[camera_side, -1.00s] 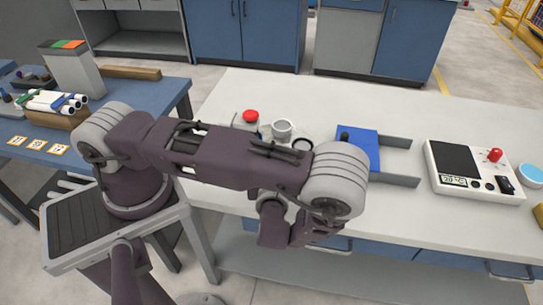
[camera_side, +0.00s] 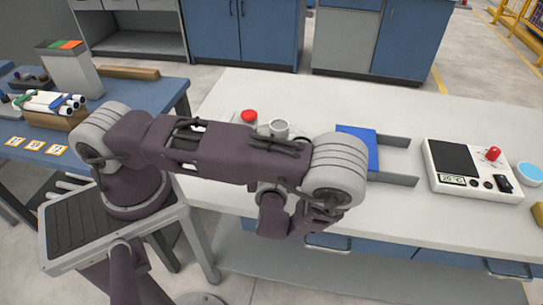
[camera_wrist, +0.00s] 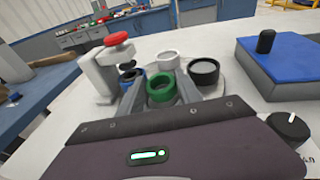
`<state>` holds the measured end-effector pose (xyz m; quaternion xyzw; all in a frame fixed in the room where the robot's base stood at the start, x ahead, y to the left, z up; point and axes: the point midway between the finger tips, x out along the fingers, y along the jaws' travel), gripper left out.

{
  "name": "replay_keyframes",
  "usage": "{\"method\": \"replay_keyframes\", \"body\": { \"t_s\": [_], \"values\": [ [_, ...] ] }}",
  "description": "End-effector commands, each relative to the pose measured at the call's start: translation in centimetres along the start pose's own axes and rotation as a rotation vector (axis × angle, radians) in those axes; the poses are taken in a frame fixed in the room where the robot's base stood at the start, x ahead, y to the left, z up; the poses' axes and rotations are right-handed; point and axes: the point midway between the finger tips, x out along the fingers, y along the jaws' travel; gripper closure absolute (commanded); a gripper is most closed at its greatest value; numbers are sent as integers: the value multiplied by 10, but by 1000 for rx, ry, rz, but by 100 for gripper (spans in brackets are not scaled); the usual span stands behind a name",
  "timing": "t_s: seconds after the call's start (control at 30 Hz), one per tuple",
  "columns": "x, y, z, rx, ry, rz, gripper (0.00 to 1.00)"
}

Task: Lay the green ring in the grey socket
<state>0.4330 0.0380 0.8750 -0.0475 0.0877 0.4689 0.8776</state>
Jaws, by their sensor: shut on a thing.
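The green ring (camera_wrist: 160,82) is between the two fingers of my gripper (camera_wrist: 161,90) in the wrist view, and the gripper is shut on it. Just beyond it stands a white-grey round cup (camera_wrist: 168,60). I cannot tell for sure which of these is the grey socket. The green ring looks apart from both, though its height above the bench is unclear. In the side view the white-grey cup (camera_side: 280,128) shows behind my arm, which hides the ring and the fingertips.
A blue-rimmed ring (camera_wrist: 131,77) lies close by the left finger. A white stand with a red knob (camera_wrist: 116,39) rises beyond it. A blue block with a black knob (camera_wrist: 275,65) is at the right. The bench right of the electronic box (camera_side: 470,170) holds a pale blue dish (camera_side: 530,174).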

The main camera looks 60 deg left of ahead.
Motion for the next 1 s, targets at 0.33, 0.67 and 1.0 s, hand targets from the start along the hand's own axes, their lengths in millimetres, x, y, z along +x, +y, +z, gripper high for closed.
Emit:
{"method": "replay_keyframes", "body": {
  "t_s": [0.33,0.67,1.0],
  "values": [
    [-16,0,76,-4,1,1,100],
    [-12,4,58,37,35,-42,100],
    [-2,8,13,81,88,-106,100]
  ]
}}
